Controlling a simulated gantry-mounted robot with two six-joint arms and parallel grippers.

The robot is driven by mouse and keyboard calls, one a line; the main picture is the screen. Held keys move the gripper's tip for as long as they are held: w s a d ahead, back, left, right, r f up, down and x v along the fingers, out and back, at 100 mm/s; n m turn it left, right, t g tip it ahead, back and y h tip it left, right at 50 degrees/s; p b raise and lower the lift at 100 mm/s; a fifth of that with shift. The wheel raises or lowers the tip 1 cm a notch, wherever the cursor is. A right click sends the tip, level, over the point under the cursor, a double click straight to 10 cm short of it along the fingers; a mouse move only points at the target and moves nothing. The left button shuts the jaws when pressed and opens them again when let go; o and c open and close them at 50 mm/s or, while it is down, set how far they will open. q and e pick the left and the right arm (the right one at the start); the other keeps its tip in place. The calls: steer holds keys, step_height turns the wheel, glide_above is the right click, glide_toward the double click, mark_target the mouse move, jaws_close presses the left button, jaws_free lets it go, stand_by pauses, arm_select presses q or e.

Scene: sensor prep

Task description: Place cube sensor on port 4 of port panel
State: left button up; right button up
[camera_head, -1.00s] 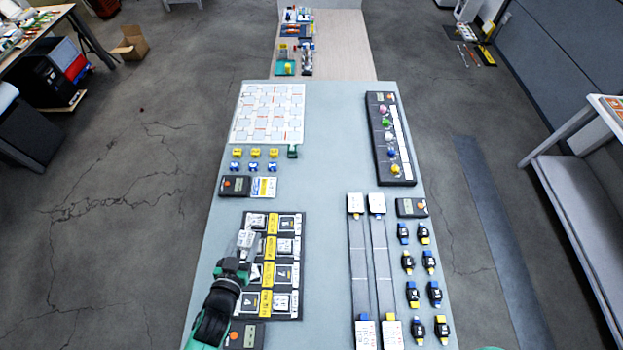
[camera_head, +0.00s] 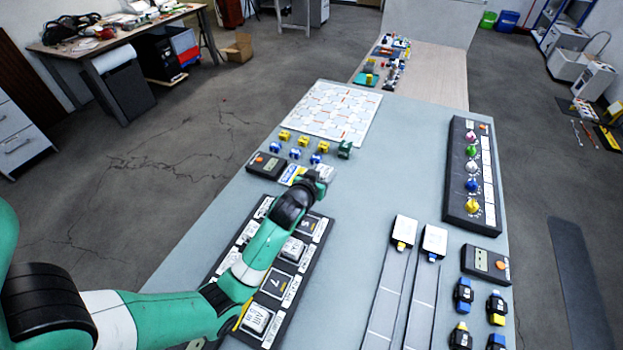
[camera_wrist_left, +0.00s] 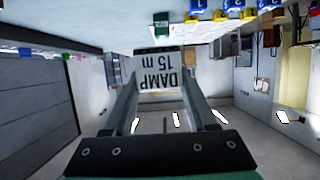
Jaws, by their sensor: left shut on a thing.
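My left gripper (camera_head: 322,176) is shut on a pale block labelled "DAMP 15 m" (camera_wrist_left: 158,72), which fills the space between the fingers in the left wrist view. In the head view the gripper is beyond the far end of the port panel (camera_head: 318,243), close to a white-and-yellow card. The black panel lies at the lower left, with numbered squares and pale cubes such as one marked "AIR" (camera_head: 257,320) on it. My left arm covers much of the panel, and port 4 cannot be made out. My right gripper is not in view.
Several yellow and blue cubes (camera_head: 296,153) and a small green block (camera_head: 345,149) stand just beyond the gripper. A black meter (camera_head: 265,165) is to its left. A knob panel (camera_head: 471,172) and strips lie to the right. The table (camera_head: 375,160) is bare between them.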

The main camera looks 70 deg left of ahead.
arm_select(q)
steer(key=shift+w+a+f+b, duration=0.15)
steer(key=shift+w+f+b, duration=0.05)
steer(key=shift+f+b, duration=0.1)
steer(key=f+b+x, duration=0.1)
steer(key=b+x, duration=0.2)
steer(key=x, duration=0.2)
steer(key=f+b+x, duration=0.1)
steer(key=b+x, duration=0.3)
steer(key=s+f+b+x, duration=0.1)
steer(key=b+x, duration=0.2)
steer(key=x, duration=0.2)
steer(key=shift+w+d+f, duration=0.2)
steer(key=shift+w, duration=0.05)
steer(key=shift+w+a+f+b, duration=0.15)
steer(key=shift+w+f+b, duration=0.05)
steer(key=shift+b, duration=0.1)
steer(key=shift+w+a, duration=0.1)
steer(key=shift+w, duration=0.05)
steer(key=shift+w+a+f+b, duration=0.1)
steer(key=shift+f+b, duration=0.2)
steer(key=shift+f, duration=0.05)
step_height(320, 180, down, 3)
steer(key=shift+b, duration=1.1)
steer(key=shift+r, duration=0.1)
